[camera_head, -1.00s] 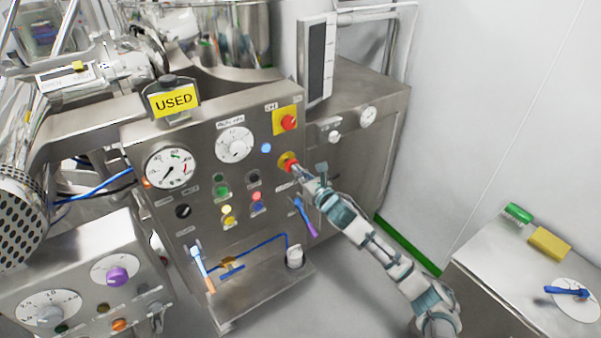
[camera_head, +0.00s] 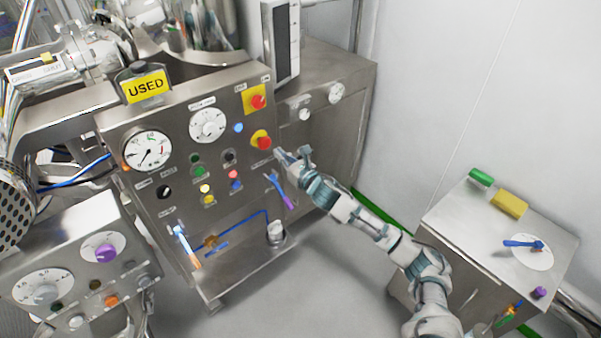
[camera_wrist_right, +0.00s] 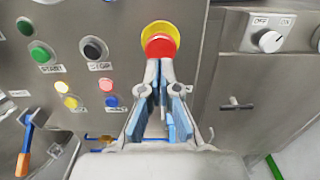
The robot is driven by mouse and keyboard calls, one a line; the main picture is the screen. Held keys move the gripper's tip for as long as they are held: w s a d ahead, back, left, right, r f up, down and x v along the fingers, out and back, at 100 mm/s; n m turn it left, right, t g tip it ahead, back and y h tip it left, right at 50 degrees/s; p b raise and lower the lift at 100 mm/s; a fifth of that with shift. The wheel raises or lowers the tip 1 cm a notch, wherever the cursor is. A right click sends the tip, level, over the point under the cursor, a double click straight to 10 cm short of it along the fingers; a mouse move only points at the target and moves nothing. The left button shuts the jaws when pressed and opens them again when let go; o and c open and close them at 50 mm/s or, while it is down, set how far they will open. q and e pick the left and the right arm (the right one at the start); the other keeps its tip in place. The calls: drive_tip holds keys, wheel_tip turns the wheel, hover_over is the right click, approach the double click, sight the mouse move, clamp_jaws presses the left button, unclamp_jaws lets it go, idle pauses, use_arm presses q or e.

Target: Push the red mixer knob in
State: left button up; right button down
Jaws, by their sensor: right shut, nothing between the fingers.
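Two red knobs sit on the steel mixer panel. The lower red knob (camera_head: 264,142) has a round yellow collar; the upper red knob (camera_head: 258,101) is on a square yellow plate. Which one is the mixer knob I cannot read from the labels. My right gripper (camera_head: 281,154) is shut and empty, just right of and below the lower knob, with a small gap in the head view. In the right wrist view a red knob with a yellow collar (camera_wrist_right: 160,45) stands straight beyond the closed fingertips (camera_wrist_right: 160,68), which overlap its lower edge. My left gripper is not in view.
The panel carries a pressure gauge (camera_head: 147,151), a white dial (camera_head: 207,125) and several coloured buttons. A blue-purple lever (camera_head: 280,190) hangs just below my gripper. A steel cabinet (camera_head: 480,215) with a yellow block (camera_head: 509,204) stands at the right.

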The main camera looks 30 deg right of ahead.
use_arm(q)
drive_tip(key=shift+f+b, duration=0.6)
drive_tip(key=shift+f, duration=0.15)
use_arm(e)
drive_tip(key=f+v, duration=0.1)
drive_tip(key=v, duration=0.6)
drive_tip(key=shift+s, duration=0.25)
drive_tip(key=shift+s+d, duration=0.1)
drive_tip(key=shift+d, duration=0.1)
